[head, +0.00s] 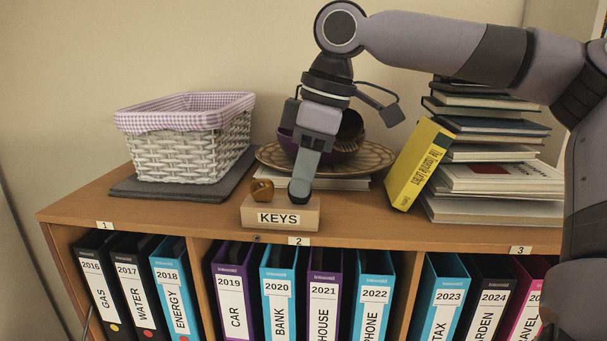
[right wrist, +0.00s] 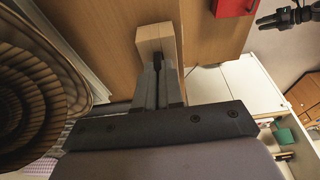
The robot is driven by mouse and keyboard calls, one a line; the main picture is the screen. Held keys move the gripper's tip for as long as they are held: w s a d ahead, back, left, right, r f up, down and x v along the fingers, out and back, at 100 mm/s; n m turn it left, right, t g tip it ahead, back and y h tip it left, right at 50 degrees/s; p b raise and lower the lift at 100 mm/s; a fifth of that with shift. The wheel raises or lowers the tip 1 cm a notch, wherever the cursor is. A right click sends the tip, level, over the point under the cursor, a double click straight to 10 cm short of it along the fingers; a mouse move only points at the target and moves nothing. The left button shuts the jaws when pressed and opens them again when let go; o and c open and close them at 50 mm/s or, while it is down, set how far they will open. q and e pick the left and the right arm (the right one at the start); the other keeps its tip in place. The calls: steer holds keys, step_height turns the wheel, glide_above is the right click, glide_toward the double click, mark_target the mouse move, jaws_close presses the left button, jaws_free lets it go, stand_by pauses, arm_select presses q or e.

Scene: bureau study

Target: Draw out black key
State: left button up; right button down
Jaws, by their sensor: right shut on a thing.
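The wooden key block (head: 256,213) with the label KEYS stands near the front edge of the shelf top; it also shows in the right wrist view (right wrist: 155,36). My right gripper (head: 300,190) points down at the right half of the block, its fingers (right wrist: 158,90) shut on the black key (right wrist: 157,62). In the head view the fingers mostly hide this key, and I cannot tell how deep it sits in the block. A brown-gold key head (head: 262,190) stands at the block's left. A dark gripper, seemingly my left (right wrist: 284,16), shows at the right wrist view's edge, jaws unclear.
A white basket (head: 185,155) on a grey mat (head: 135,188) stands left. Behind my gripper are a woven plate (head: 372,158) and a bowl (head: 345,145). A yellow book (head: 418,165) leans on a book stack (head: 490,180) at right. Binders (head: 235,290) fill the shelf below.

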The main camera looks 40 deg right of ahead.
steer(key=shift+r, duration=3)
